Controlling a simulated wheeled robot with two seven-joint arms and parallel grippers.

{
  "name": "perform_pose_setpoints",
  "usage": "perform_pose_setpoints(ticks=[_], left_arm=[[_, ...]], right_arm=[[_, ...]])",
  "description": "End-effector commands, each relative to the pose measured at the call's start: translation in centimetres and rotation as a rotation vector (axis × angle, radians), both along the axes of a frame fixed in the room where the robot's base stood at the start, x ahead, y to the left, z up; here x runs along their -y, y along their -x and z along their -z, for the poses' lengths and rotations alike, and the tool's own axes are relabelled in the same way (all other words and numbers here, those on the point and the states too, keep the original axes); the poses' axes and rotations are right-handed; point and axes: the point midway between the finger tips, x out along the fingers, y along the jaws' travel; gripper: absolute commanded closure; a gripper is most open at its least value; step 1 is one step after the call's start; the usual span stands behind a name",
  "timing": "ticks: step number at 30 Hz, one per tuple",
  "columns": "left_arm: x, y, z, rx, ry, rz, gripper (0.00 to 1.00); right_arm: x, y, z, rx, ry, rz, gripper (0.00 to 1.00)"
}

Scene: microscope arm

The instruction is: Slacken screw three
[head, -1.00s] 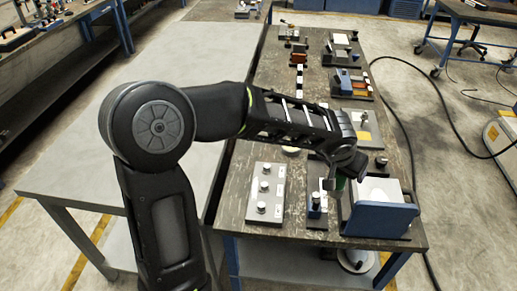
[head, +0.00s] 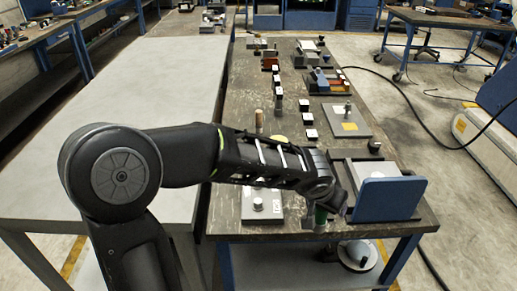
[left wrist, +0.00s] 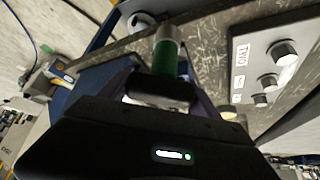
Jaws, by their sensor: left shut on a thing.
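A pale panel (head: 272,211) with screw knobs lies at the near end of the dark bench, partly hidden behind my left arm. One knob (head: 258,203) shows in the head view. My left gripper (head: 325,202) is shut on a green cylinder with a grey end (head: 320,215), right of the panel and near the front edge. The green cylinder (left wrist: 163,59) also shows in the left wrist view, apart from the knobs. My right gripper is not in view.
A blue upright plate (head: 390,200) on a tray-like fixture stands close right of my left gripper. Behind are a grey board with a yellow patch (head: 348,123) and several small blocks and fixtures. A bare grey table (head: 150,95) lies to the left.

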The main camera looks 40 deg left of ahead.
Motion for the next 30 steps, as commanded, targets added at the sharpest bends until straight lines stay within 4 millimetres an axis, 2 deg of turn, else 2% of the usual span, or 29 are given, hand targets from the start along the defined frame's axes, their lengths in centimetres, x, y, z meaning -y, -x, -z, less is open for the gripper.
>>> perform_pose_setpoints(ticks=[3,14,19,23,26,30], left_arm=[[0.0,0.1,0.6,0.004,0.001,0.001,0.97],[0.0,0.1,0.6,0.004,0.001,0.001,0.97],[-1.1,-0.4,0.0,0.003,0.002,-0.019,0.97],[-3.9,-1.4,-1.3,-0.001,0.0,-0.065,0.97],[-7.4,-2.3,-2.7,-0.006,0.0,-0.117,0.97],[-13.4,-3.2,-5.3,-0.008,0.001,-0.196,0.97]], right_arm=[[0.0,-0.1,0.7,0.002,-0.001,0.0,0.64],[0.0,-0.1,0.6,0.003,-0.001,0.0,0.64],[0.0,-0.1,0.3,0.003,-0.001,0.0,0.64],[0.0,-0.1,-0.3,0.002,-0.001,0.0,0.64],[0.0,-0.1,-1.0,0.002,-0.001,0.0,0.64],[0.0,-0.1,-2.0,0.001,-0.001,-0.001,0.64]])
